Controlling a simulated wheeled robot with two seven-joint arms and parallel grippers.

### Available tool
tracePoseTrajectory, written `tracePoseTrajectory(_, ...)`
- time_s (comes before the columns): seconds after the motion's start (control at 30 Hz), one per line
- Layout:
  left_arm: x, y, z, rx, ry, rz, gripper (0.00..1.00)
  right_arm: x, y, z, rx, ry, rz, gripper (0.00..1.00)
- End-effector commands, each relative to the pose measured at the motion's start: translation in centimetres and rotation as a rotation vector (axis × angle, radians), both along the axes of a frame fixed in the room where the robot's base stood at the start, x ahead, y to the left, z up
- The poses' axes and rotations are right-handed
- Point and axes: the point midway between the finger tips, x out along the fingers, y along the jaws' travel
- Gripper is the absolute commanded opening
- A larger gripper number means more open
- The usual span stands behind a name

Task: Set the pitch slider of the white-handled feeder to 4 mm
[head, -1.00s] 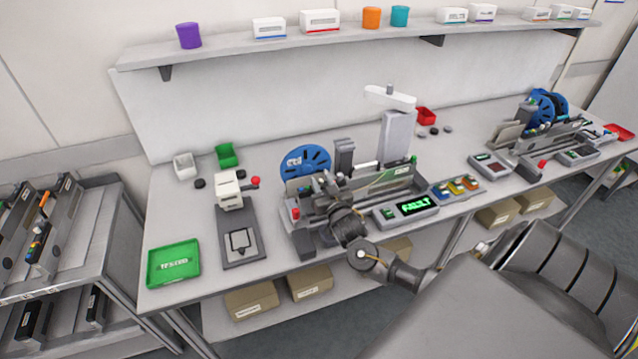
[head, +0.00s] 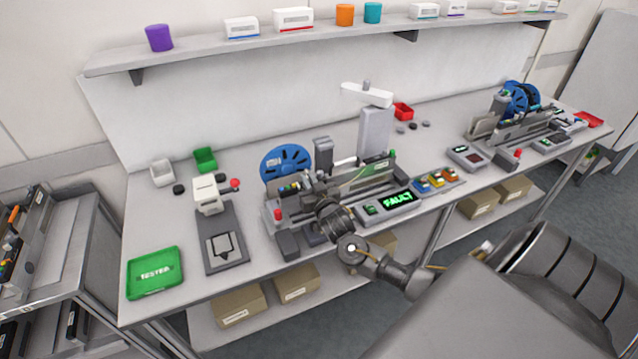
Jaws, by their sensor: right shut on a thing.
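The feeder (head: 365,180) with a white handle (head: 344,161) lies in the bench fixture at mid-table, its long side plate facing me. My right gripper (head: 312,188) is at the left part of this feeder, shut on a small part there that I take to be the pitch slider. The fingertips and the slider are too small and too covered to make out, and no scale mark can be read. The display box (head: 388,203) in front of the feeder reads FAULT in green. My left gripper is not in view.
A blue reel (head: 286,162) stands behind the feeder. A press with a red knob (head: 207,195) and a green tray (head: 155,272) are to the left. Another fixture with blue reels (head: 516,99) is at the right. A trolley (head: 75,268) holds more feeders.

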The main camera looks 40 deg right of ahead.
Motion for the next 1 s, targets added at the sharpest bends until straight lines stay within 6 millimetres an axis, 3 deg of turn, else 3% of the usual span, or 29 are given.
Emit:
tracePoseTrajectory(0.23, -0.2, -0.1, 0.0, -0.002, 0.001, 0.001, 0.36, 0.1, 0.2, -0.1, 0.000, 0.003, 0.003, 0.00)
tracePoseTrajectory(0.27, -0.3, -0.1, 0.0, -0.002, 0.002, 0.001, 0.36, 0.1, 0.2, -0.1, 0.000, 0.003, 0.003, 0.14)
tracePoseTrajectory(0.4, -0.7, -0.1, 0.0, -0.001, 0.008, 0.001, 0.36, 0.0, 0.1, -0.1, 0.000, 0.003, 0.001, 0.32)
tracePoseTrajectory(0.77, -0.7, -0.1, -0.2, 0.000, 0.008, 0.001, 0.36, -0.4, 0.1, -0.2, 0.001, 0.002, 0.001, 0.33)
tracePoseTrajectory(1.0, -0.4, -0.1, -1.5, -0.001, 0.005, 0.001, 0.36, -4.3, 1.2, -0.5, 0.002, 0.003, 0.002, 0.33)
